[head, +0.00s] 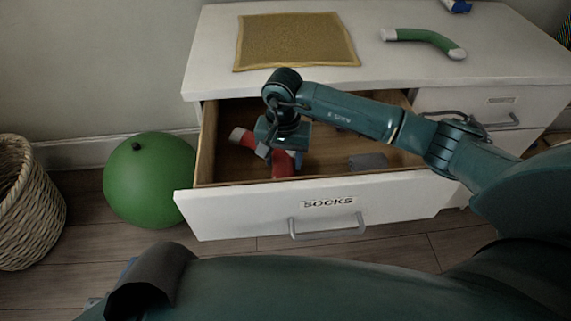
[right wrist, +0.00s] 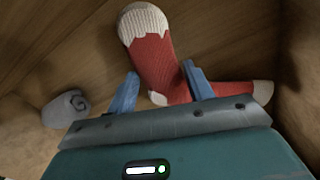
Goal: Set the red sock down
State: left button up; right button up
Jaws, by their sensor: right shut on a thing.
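The red sock (head: 283,164) has white ends and lies within the open drawer (head: 262,215) labelled SOCKS. My right gripper (head: 279,152) reaches down into the drawer over it. In the right wrist view, the sock (right wrist: 152,62) passes between the two blue fingers of the right gripper (right wrist: 160,72), which are shut on it. One part of the sock extends ahead of the fingers, and its other white end (right wrist: 262,91) shows at the right. I cannot tell whether the sock touches the drawer floor. My left gripper is not in view.
A grey rolled item (right wrist: 65,108) lies in the drawer. The white dresser top (head: 300,83) holds a yellow cloth (head: 296,41) and a green sock (head: 425,41). A green ball (head: 150,180) and a wicker basket (head: 25,205) stand left of the drawer.

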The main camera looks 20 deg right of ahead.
jog(key=shift+f, duration=1.55)
jog(key=shift+f+b, duration=0.2)
jog(key=shift+b, duration=0.15)
jog(key=o, duration=1)
jog(key=shift+r, duration=0.1)
jog(key=shift+c, duration=0.2)
